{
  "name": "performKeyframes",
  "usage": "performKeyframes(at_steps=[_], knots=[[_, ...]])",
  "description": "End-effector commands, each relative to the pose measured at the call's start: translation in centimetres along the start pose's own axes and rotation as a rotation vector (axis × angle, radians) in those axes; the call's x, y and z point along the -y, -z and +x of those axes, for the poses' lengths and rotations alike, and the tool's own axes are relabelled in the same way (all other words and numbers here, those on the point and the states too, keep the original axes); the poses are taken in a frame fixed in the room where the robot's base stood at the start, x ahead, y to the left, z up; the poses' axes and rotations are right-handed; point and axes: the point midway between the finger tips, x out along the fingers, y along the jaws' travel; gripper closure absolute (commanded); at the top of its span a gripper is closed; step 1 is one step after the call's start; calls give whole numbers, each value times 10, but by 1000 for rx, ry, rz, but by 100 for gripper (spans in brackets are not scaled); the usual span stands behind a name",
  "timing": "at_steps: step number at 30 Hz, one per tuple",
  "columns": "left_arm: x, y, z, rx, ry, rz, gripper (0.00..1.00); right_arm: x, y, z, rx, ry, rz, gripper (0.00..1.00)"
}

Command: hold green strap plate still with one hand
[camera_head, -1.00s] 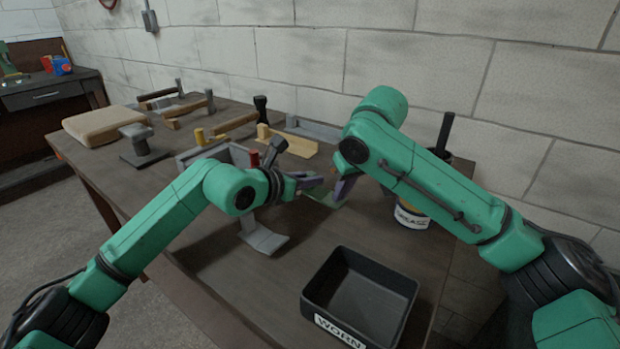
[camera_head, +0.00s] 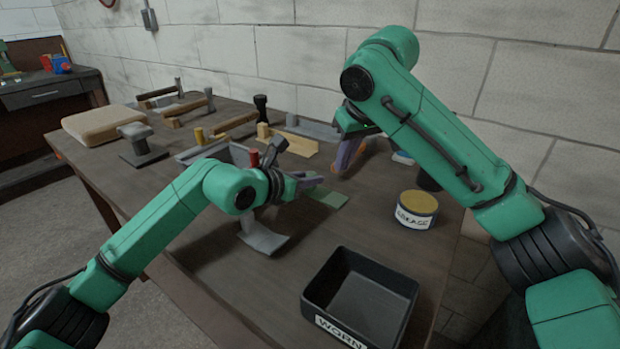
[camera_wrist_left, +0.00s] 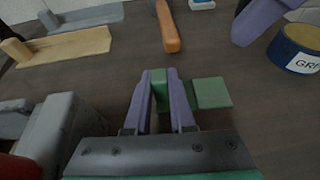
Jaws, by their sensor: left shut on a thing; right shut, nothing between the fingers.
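The green strap plate (camera_head: 328,197) lies at the middle of the bench, partly hidden by my left gripper (camera_head: 312,183) in the head view. In the left wrist view, my left gripper's purple fingers (camera_wrist_left: 160,96) are shut on the green strap plate (camera_wrist_left: 211,93). One part shows between the fingers and a flat square part shows to their right. My right gripper (camera_head: 347,156) is above the bench behind the plate, apart from it and holding nothing. One of its purple fingers also shows at the top right of the left wrist view (camera_wrist_left: 257,20).
A round grease tin (camera_head: 415,212) stands right of the plate. A black tray (camera_head: 358,300) labelled WORN sits at the front. An orange-handled tool (camera_wrist_left: 168,32) lies beyond the plate. A grey angled part (camera_head: 262,238) and wooden-handled tools (camera_head: 180,106) are to the left.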

Motion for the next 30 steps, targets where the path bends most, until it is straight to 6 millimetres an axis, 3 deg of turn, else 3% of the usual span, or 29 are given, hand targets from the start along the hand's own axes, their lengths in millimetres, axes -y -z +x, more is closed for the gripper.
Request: performKeyframes(at_steps=[7,8,10,22,26,30], knots=[[-1,0,0,-1,-1,1,100,0,0,0,-1,0,0,100],[-1,0,0,-1,-1,1,70,0,0,0,-1,0,0,100],[-1,0,0,-1,-1,0,44,0,0,0,-1,0,0,100],[-2,0,-8,0,-2,0,43,0,0,0,-1,0,0,100],[-2,1,-36,0,-3,3,43,0,0,0,-1,0,0,100],[-2,1,-75,-2,-5,3,43,0,0,0,-1,0,0,100]])
